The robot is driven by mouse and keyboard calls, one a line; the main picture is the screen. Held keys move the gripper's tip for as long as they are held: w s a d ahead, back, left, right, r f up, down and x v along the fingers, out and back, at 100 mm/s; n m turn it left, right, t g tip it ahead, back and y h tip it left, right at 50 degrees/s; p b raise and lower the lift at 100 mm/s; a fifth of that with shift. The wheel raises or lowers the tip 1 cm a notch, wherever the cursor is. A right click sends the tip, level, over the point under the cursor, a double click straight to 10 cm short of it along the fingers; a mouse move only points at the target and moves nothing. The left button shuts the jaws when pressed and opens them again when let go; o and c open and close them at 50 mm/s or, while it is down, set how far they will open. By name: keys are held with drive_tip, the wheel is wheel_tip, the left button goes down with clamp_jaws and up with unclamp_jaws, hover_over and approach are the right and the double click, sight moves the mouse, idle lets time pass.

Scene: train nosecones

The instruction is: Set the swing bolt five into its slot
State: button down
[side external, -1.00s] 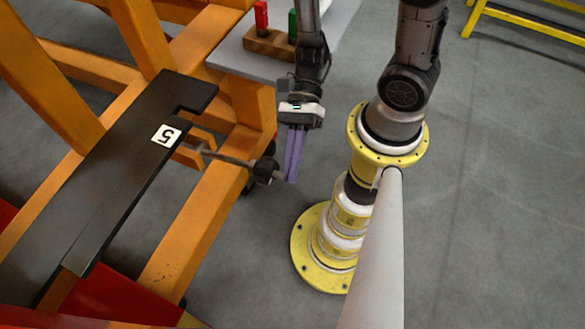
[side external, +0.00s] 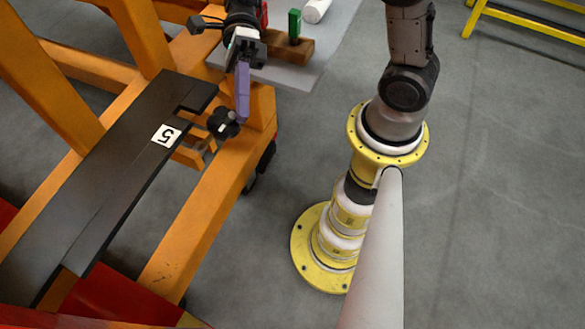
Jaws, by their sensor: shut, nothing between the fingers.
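The swing bolt five has a black knob (side external: 223,123) on a short rod, beside the black plate (side external: 100,165) marked with a white 5 label (side external: 166,135). Its lower end runs down toward the orange bracket (side external: 190,154) under the plate's edge. The slot (side external: 192,103) is a notch in the plate's right edge near its far end; the knob stands apart from it, to its right and nearer. My gripper (side external: 243,119) points down with its purple fingers shut and empty, just right of the knob. I cannot tell whether they touch it.
Orange frame beams (side external: 190,245) surround the plate. Behind my gripper, a grey shelf (side external: 290,77) carries a wooden block (side external: 290,50) with a green piece (side external: 294,24) and a red piece, partly hidden.

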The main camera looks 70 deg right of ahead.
drive_tip(key=w+r, duration=0.1)
drive_tip(key=w, duration=0.2)
drive_tip(key=w+r, duration=0.1)
drive_tip(key=w, duration=0.2)
drive_tip(key=w+r, duration=0.1)
drive_tip(key=w, duration=0.2)
drive_tip(key=shift+w+r, duration=0.1)
drive_tip(key=shift+r, duration=0.1)
drive_tip(key=shift+w+r, duration=0.1)
drive_tip(key=shift+w, duration=1.25)
drive_tip(key=w+d+f, duration=0.1)
drive_tip(key=w+d, duration=0.3)
drive_tip(key=d, duration=0.4)
drive_tip(key=shift+d, duration=0.35)
